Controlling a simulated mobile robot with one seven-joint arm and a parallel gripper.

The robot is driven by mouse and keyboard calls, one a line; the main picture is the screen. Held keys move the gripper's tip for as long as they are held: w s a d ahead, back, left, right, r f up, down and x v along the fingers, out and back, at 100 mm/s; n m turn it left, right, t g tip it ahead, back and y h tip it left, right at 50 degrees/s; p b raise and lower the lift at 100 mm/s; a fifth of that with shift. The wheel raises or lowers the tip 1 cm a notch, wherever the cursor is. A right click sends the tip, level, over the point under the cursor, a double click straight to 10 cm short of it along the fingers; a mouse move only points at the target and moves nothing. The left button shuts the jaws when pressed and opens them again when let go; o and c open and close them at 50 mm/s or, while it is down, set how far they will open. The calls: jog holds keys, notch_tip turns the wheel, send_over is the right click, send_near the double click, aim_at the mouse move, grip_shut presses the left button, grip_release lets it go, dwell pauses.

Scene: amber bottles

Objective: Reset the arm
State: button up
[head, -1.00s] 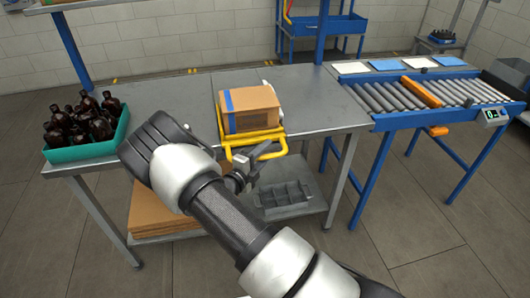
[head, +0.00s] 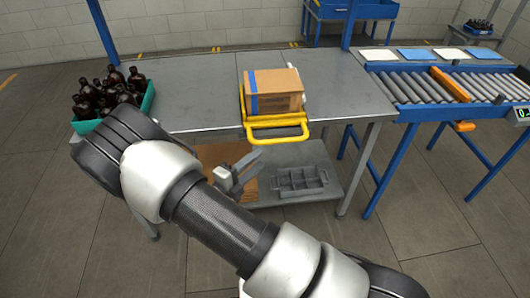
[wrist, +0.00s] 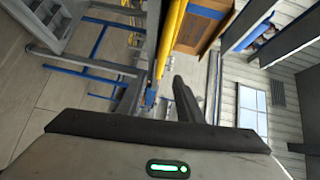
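My arm stretches across the lower middle of the head view. My gripper (head: 246,168) hangs in front of the table's front edge, below and left of the yellow-handled carrier (head: 280,133). Its two fingers stand apart with nothing between them. A cardboard box (head: 275,92) with a blue stripe sits in the carrier on the grey table (head: 200,95). In the wrist view, dark finger parts (wrist: 188,100) show in front of a tilted scene, with the yellow bar (wrist: 171,35) and brown box (wrist: 198,22) beyond.
A teal crate (head: 149,101) of amber bottles (head: 108,90) stands at the table's left, partly behind my arm. A grey divided tray (head: 301,181) and flat cardboard (head: 232,160) lie on the lower shelf. A roller conveyor (head: 440,85) stands at right. Floor is open between table and conveyor.

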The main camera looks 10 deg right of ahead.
jog(key=shift+s+a, duration=0.4)
jog(key=shift+d+r, duration=0.1)
jog(key=s+d+r+m+g+y, duration=0.3)
jog(key=s+d+r+m+g, duration=0.5)
jog(key=m, duration=0.7)
jog(key=s+d+r+m+g+y, duration=0.35)
jog(key=s+d+r+m, duration=0.2)
jog(key=r+m, duration=0.65)
jog(key=s+a+r+m+t+y, duration=0.25)
jog(key=s+r+m, duration=0.2)
jog(key=m, duration=0.45)
jog(key=s+a+r+m+t+y, duration=0.1)
jog(key=s+r+m+t+y, duration=0.15)
jog(key=s+m, duration=0.45)
notch_tip(320, 180, up, 14)
jog(key=w+m+p, duration=0.2)
jog(key=p, duration=1)
jog(key=shift+a+f+m+y, duration=0.15)
jog(key=shift+f+m+y, duration=0.1)
jog(key=shift+m+y, duration=0.15)
jog(key=shift+o, duration=0.2)
